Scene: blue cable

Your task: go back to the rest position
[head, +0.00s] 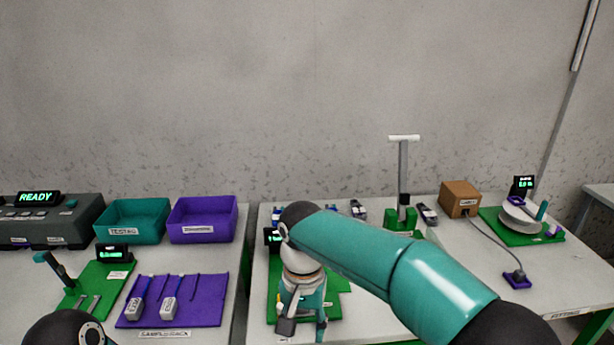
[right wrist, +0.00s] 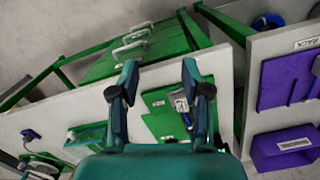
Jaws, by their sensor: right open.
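My right gripper (head: 302,325) hangs pointing down over the green mat (head: 335,308) on the right-hand table, at the end of my teal arm. In the right wrist view its two fingers (right wrist: 160,75) are spread wide with nothing between them. The green mat also shows in that view (right wrist: 160,122), beyond the fingers, with a small grey-and-white device (right wrist: 181,104) on it. Only a dark rounded joint of my left arm shows at the bottom left of the head view; my left gripper is out of view. A blue ring-like item (right wrist: 267,22), perhaps coiled cable, lies at the upper right of the right wrist view.
The left table holds a teal bin (head: 133,222), a purple bin (head: 203,220) and a purple rack mat (head: 205,312) with tools. On the right table stand a tall green-based stand (head: 403,180), a cardboard box (head: 460,198) and a round white device (head: 519,217). A narrow gap separates the tables.

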